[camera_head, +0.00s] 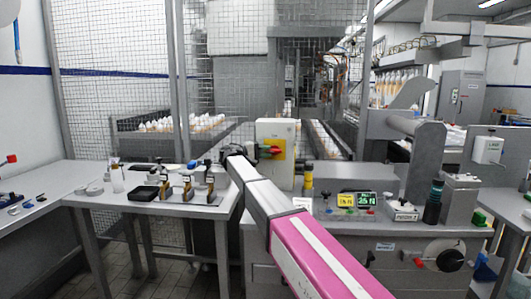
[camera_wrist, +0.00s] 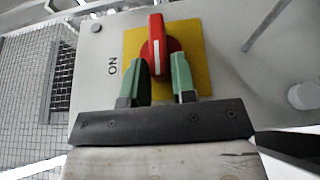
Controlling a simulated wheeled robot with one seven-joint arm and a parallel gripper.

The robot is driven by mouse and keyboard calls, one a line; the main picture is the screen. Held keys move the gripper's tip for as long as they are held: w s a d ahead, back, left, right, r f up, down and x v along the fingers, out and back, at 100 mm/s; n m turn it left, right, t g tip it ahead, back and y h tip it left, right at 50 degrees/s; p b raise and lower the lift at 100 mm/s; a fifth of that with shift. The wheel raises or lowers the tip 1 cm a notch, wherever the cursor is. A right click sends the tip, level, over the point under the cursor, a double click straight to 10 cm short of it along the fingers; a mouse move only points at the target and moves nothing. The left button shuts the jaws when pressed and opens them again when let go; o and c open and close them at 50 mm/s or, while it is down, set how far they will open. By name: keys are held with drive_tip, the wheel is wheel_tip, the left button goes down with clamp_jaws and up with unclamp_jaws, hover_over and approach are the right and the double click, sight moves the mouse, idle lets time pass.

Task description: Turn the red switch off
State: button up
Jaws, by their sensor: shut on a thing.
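The red switch (camera_wrist: 156,45) is a rotary knob with a white line, on a yellow plate (camera_wrist: 193,40) with "ON" printed beside it on the grey box. In the wrist view its white line runs up and down the picture, and "ON" reads sideways to its left. My gripper (camera_wrist: 159,66) has its two green fingers on either side of the knob, shut on it.
My arm crosses the middle of the head view. A bench (camera_head: 330,216) with displays and a dark bottle (camera_head: 433,203) is at right. A table (camera_head: 130,205) with small items stands at left. Wire mesh (camera_head: 110,90) rises behind.

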drive_tip(key=shift+d, duration=0.35)
drive_tip(key=o, duration=0.8)
drive_tip(key=shift+w+d, duration=0.1)
drive_tip(key=shift+a, duration=0.25)
drive_tip(key=v, duration=1)
drive_tip(key=shift+a, duration=0.4)
